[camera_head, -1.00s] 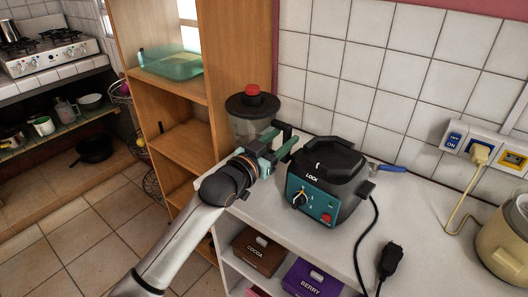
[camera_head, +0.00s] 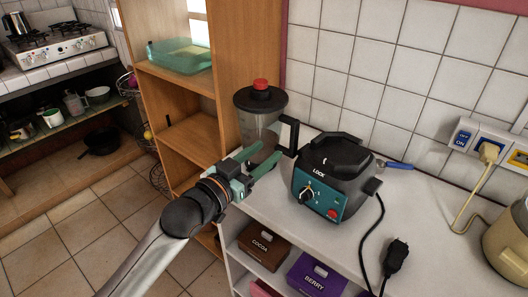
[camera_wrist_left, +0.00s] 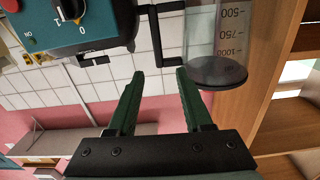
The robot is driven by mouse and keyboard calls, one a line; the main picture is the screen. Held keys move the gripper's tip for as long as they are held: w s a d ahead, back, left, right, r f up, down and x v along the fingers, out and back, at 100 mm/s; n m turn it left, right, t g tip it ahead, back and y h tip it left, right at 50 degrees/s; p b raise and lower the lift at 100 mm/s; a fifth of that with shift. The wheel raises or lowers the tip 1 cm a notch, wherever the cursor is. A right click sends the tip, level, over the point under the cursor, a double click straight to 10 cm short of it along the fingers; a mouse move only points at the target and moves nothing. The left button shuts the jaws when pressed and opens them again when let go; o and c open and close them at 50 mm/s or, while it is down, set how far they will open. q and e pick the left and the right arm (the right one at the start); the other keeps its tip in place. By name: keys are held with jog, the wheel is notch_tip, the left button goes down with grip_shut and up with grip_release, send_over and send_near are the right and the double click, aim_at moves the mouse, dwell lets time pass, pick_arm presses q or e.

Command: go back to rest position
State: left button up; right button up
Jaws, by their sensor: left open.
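My left gripper (camera_head: 262,160) is open and empty in front of the blender jug, over the left end of the counter. In the left wrist view its two green fingers (camera_wrist_left: 156,88) are spread with nothing between them. The clear jug (camera_head: 257,128) has a dark lid, a red knob and a black handle, and stands upright beside the blender base (camera_head: 333,175). In the wrist view the jug (camera_wrist_left: 217,45) and its handle lie just beyond the fingertips, apart from them. My right gripper is not in view.
A wooden shelf (camera_head: 185,134) holding a green tray (camera_head: 180,55) stands left of the counter. Cocoa (camera_head: 264,245) and berry (camera_head: 316,277) boxes sit under the counter (camera_head: 425,215). A black plug and cord (camera_head: 395,258) lie at its right. Open tiled floor is at the left.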

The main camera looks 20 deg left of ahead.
pick_arm(q)
jog(key=s+f+n+g+y, duration=0.15)
jog(key=s+f+g, duration=0.3)
jog(key=f, duration=0.55)
jog(key=s+a+f+g+y, duration=0.25)
jog(key=s+f, duration=0.25)
jog(key=s, duration=0.3)
jog(key=s+a+f+g+y, duration=0.1)
jog(key=s+f+g, duration=0.2)
jog(key=s+f, duration=0.35)
jog(key=s+a+f+g+y, duration=0.1)
jog(key=s+f+g, duration=0.2)
jog(key=s, duration=0.6)
jog(key=w+d+f+t+h+p, duration=0.2)
jog(key=w+d+f+t+p, duration=0.2)
jog(key=p, duration=0.3)
jog(key=shift+n+t, duration=0.45)
jog(key=shift+t, duration=0.15)
jog(key=shift+w+d, duration=0.1)
